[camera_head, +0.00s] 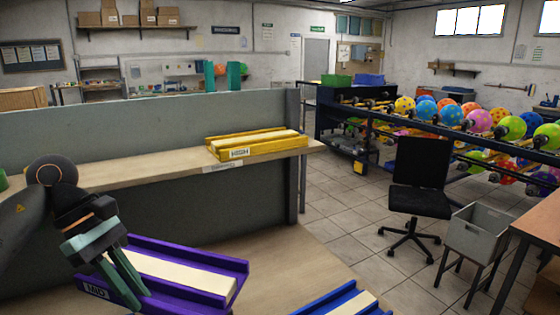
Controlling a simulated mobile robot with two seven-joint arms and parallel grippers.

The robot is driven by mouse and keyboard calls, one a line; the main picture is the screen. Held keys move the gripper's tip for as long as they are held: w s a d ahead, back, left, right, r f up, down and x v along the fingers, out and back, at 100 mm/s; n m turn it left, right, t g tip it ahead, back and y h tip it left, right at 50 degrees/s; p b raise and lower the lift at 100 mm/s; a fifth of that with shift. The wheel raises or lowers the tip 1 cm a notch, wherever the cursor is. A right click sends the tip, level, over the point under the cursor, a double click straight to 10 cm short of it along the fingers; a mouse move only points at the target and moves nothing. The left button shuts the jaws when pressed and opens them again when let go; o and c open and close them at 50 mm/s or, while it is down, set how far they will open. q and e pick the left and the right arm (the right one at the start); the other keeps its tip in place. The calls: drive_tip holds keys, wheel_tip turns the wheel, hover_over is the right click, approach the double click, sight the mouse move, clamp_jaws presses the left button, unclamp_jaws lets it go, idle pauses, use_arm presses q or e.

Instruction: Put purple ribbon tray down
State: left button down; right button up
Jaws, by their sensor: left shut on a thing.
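A purple ribbon tray (206,263) with a cream strip and a "MID" label is at the lower left, over the wooden worktop. My left gripper (128,292) is shut on its left, near end, with green fingers at the tray's wall. The tray looks roughly level. I cannot tell whether its underside touches the worktop. My right gripper is not in view.
A yellow tray (258,144) sits on the raised shelf (150,171) behind. A blue tray (345,301) lies at the front edge of the picture. Bare worktop (288,258) lies between the purple and blue trays. A black chair (418,185) and grey bin (478,236) stand right.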

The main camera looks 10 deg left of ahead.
sight(169, 301)
use_arm(q)
drive_tip(key=d+m, duration=0.1)
drive_tip(key=d, duration=0.1)
drive_tip(key=d+r+m, duration=0.1)
drive_tip(key=d, duration=0.2)
drive_tip(key=shift+r+g, duration=0.15)
drive_tip(key=shift+g, duration=0.25)
drive_tip(key=shift+d+f, duration=0.2)
drive_tip(key=shift+d, duration=0.1)
drive_tip(key=f, duration=0.2)
drive_tip(key=w+f+m, duration=0.1)
drive_tip(key=f, duration=0.1)
drive_tip(key=w+f+m+g, duration=0.1)
drive_tip(key=f, duration=0.1)
drive_tip(key=shift+f+y, duration=0.15)
drive_tip(key=shift+y, duration=0.15)
wheel_tip(169, 301, down, 6)
drive_tip(key=w+a+m+g+y, duration=0.1)
drive_tip(key=a+m+g, duration=0.1)
drive_tip(key=m, duration=0.1)
drive_tip(key=s+d+f+m+g+y, duration=0.1)
drive_tip(key=s+d+m+y, duration=0.3)
drive_tip(key=d+m, duration=0.3)
drive_tip(key=shift+d+m+g, duration=0.25)
drive_tip(key=shift+m+g, duration=0.05)
drive_tip(key=shift+m, duration=1.2)
